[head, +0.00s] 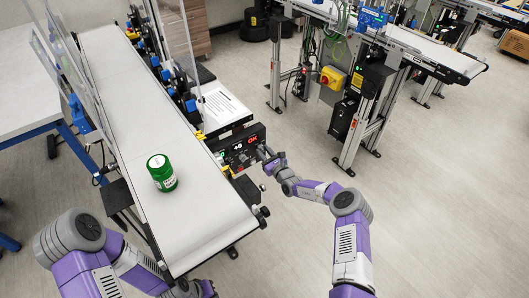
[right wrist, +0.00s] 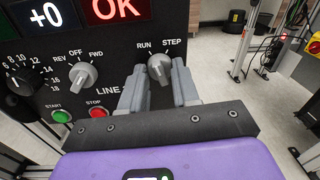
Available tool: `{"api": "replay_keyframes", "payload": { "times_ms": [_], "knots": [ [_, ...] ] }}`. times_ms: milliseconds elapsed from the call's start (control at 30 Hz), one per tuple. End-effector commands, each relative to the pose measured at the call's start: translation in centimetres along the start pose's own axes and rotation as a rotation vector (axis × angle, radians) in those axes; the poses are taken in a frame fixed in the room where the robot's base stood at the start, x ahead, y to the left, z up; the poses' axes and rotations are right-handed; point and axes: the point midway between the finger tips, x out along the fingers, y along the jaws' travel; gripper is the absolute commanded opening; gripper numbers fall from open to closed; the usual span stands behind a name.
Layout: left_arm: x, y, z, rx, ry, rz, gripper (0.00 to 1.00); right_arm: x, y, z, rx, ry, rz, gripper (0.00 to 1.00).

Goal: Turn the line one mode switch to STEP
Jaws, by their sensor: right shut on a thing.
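The line one mode switch (right wrist: 159,68) is a grey knob below the RUN and STEP labels on the black control panel (head: 243,143). My right gripper (right wrist: 158,82) has one finger on each side of this knob and is shut on it. The fingers partly cover the knob, and I cannot tell for certain which label its pointer faces. In the head view my right gripper (head: 265,155) is at the panel's right end, and the switch is too small to make out. My left gripper (head: 197,290) is at the bottom edge, partly cut off, and its jaws are not clear.
A REV/OFF/FWD knob (right wrist: 83,74), a black dial (right wrist: 19,82), a green START button (right wrist: 61,116) and a red STOP button (right wrist: 98,111) sit left of the switch. Floor right of the panel is clear.

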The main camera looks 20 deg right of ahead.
Motion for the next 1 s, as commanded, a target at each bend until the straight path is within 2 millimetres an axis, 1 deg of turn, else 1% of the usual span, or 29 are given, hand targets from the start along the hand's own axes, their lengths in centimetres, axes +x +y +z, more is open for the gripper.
{"api": "replay_keyframes", "payload": {
  "times_ms": [267,600,800,1000],
  "knots": [
    [-0.37,0.14,0.02,0.000,0.000,0.000,0.00,-0.02,-0.05,0.06,0.258,0.016,0.005,0.00],
    [-0.25,0.09,0.01,0.000,0.000,0.000,0.00,-0.01,-0.08,0.08,0.564,0.035,0.011,0.00],
    [-0.06,0.02,0.00,0.000,0.000,0.000,0.00,0.00,-0.05,0.10,0.701,0.044,0.015,0.00],
    [0.08,-0.03,0.00,0.000,0.000,0.000,0.00,0.01,-0.04,0.13,0.793,0.050,0.017,0.00]
  ]
}}
